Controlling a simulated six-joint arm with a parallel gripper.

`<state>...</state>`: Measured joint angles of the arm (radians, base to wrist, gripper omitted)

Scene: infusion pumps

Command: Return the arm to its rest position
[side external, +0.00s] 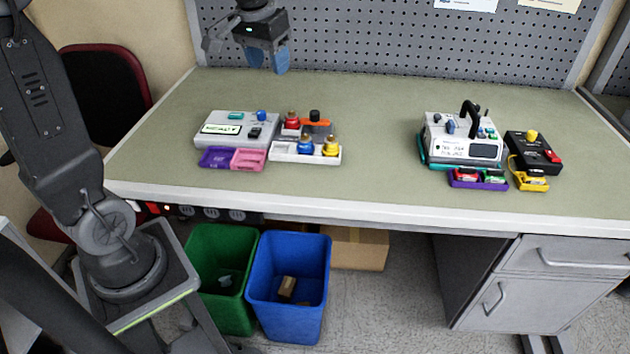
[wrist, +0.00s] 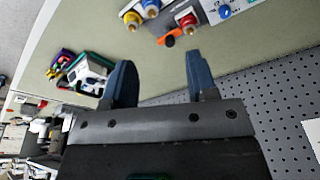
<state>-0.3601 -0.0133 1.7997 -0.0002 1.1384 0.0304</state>
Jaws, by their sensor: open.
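My gripper (side external: 278,62) is raised at the back of the bench, in front of the pegboard, in the side external view. Its two blue fingers are apart and nothing is between them. The fingers also show in the wrist view (wrist: 158,82), spread over the bare bench top. The gripper is clear of the devices and apart from the bench surface. My arm's upper links are partly cut off at the top of the side external view.
A white pump (side external: 235,130) stands left on the bench (side external: 370,115), beside a tray (side external: 285,155) with red, blue and yellow knobs. Another white pump (side external: 462,140) and a black box (side external: 532,152) stand right. The middle is clear. Green (side external: 220,300) and blue (side external: 290,315) bins stand below.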

